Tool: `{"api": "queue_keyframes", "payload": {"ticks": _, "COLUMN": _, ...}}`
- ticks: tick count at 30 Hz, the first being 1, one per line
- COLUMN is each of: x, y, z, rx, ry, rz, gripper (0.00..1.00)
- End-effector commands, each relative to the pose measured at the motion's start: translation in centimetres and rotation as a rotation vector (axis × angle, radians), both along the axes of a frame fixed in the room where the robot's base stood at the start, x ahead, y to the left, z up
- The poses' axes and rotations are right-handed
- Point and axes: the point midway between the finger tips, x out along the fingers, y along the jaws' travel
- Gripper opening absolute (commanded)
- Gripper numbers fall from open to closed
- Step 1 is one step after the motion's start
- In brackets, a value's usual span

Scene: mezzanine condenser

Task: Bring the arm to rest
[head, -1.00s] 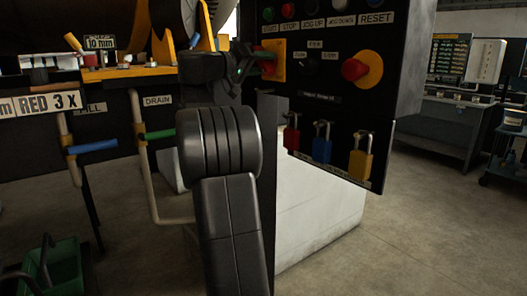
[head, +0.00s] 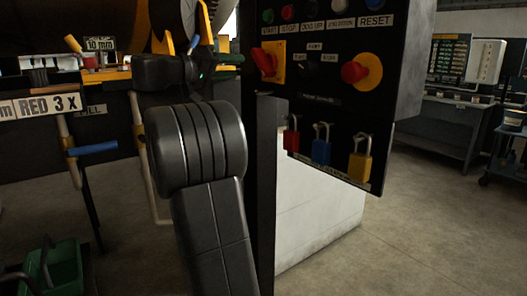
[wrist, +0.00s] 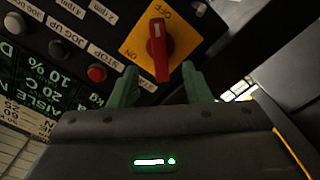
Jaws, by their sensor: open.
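My gripper shows in the wrist view (wrist: 159,68) with its two green fingers spread apart and nothing held between them. Beyond the fingertips is the red rotary switch handle (wrist: 160,45) on a yellow plate with an OFF label; it looks apart from the fingers. In the head view the same red switch handle (head: 265,62) stands clear on the control panel. My dark arm rises in front of the panel's left edge and bends toward the left.
The panel carries a red mushroom button (head: 355,72), several small buttons above and red, blue (head: 321,150) and yellow (head: 361,165) padlocks below. Open floor lies at right.

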Motion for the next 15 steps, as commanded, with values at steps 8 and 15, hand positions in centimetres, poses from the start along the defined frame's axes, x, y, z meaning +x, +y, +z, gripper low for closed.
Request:
{"api": "queue_keyframes", "payload": {"ticks": 8, "x": 3.4, "y": -4.7, "z": -0.1, "rx": -0.001, "ry": 0.000, "rz": -0.004, "gripper": 0.44}}
{"api": "queue_keyframes", "payload": {"ticks": 15, "x": 6.2, "y": -8.6, "z": 0.0, "rx": -0.002, "ry": -0.001, "rz": -0.002, "gripper": 0.44}}
